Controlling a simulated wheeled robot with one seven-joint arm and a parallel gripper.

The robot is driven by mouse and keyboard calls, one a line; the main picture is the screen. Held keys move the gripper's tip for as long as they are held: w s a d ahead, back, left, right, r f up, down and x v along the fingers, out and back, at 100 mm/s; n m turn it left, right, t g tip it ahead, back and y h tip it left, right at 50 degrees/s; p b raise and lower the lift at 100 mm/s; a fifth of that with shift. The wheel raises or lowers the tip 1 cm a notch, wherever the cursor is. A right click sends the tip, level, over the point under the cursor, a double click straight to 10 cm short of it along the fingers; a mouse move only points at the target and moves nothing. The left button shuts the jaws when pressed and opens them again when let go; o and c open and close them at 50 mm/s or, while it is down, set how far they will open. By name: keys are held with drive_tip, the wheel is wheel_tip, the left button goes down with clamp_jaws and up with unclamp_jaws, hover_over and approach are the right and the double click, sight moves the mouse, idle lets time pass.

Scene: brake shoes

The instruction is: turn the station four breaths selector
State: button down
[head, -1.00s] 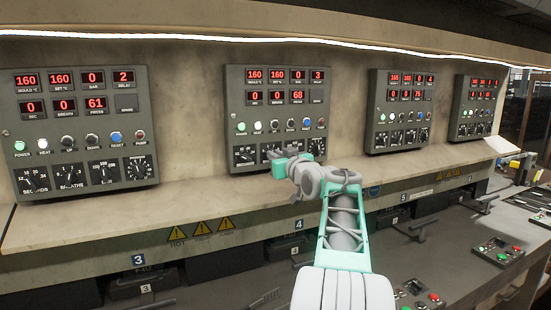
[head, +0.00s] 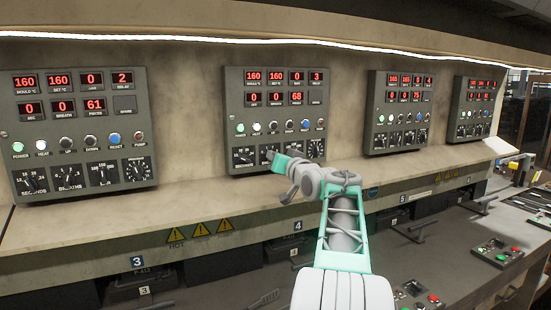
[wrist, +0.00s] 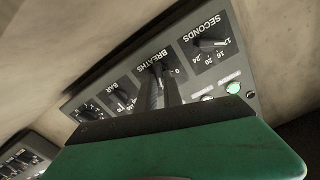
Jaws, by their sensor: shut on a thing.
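The station four panel (head: 277,118) is the grey one second from left, above the label 4. Its breaths selector is hidden behind my gripper (head: 272,158) in the head view. In the wrist view, which shows the panel upside down, the black breaths selector (wrist: 156,72) is under the BREATHS lettering. My gripper (wrist: 165,92) is shut on it, its dark fingers reaching to the knob and covering part of its dial. The exact pointer setting cannot be read.
The seconds selector (wrist: 210,45) and the bar selector (wrist: 122,97) sit close on either side. A lit green button (wrist: 232,87) is near the fingers. A pale ledge (head: 110,222) runs below the panels. Similar panels stand left (head: 85,130) and right (head: 399,110).

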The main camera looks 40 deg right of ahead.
drive_tip(key=c, duration=1.5)
unclamp_jaws()
drive_tip(key=b+v, duration=0.2)
drive_tip(key=v, duration=0.5)
drive_tip(key=shift+s+a+b, duration=0.1)
drive_tip(key=shift+s+b, duration=0.25)
drive_tip(key=shift+s, duration=0.05)
